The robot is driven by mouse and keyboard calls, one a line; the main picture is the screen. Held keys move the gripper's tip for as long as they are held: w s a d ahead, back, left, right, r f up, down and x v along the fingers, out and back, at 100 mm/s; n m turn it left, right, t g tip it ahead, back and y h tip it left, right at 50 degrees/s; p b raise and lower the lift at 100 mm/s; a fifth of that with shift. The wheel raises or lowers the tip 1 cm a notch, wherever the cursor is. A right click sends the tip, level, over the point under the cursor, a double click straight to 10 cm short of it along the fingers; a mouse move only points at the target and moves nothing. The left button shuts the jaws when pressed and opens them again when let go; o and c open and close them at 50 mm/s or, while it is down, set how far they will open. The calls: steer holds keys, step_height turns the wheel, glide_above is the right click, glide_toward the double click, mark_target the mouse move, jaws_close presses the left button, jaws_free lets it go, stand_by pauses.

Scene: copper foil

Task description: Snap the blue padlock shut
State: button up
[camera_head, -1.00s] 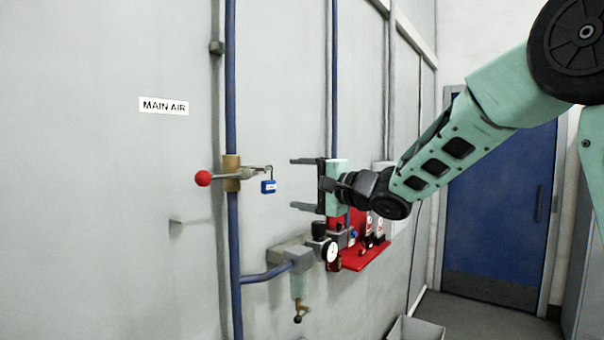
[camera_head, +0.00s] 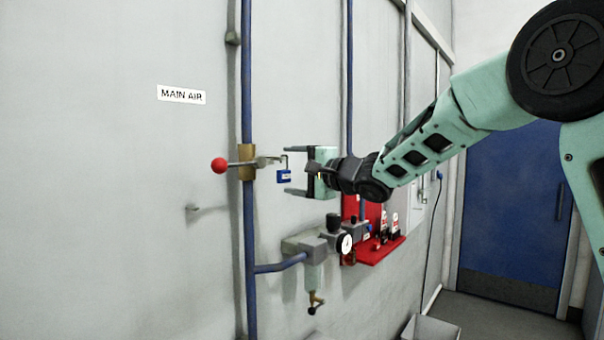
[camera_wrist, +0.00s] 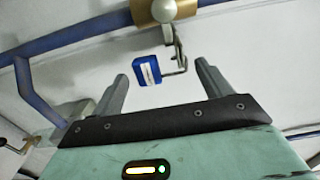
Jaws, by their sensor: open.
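The blue padlock (camera_head: 284,176) hangs by its shackle from the hasp (camera_head: 268,161) at the brass valve (camera_head: 247,162) on the blue pipe. In the wrist view the padlock (camera_wrist: 147,70) has a white label, and its thin shackle (camera_wrist: 180,66) sticks out to one side and looks raised. My gripper (camera_head: 287,171) is open and points left at the padlock. In the wrist view its two fingers (camera_wrist: 160,88) stand apart, with the padlock ahead of and between them. I see no finger clearly touching it.
A red-knobbed lever (camera_head: 219,166) sticks out left of the valve. A regulator with a gauge (camera_head: 344,244) is below my gripper. A red lockout board (camera_head: 372,252) with several tags is at right. The wall under the MAIN AIR sign (camera_head: 181,95) is mostly clear.

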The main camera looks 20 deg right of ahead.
mark_target(287, 170)
steer(key=shift+p+x, duration=0.95)
steer(key=shift+x, duration=0.75)
steer(key=shift+r, duration=0.1)
steer(key=shift+c, duration=0.4)
steer(key=c, duration=1)
steer(key=shift+f, duration=0.25)
steer(key=shift+c, duration=0.2)
steer(key=shift+f, duration=0.1)
steer(key=shift+s+f, duration=0.1)
steer(key=o, duration=1.1)
steer(key=shift+r, duration=0.3)
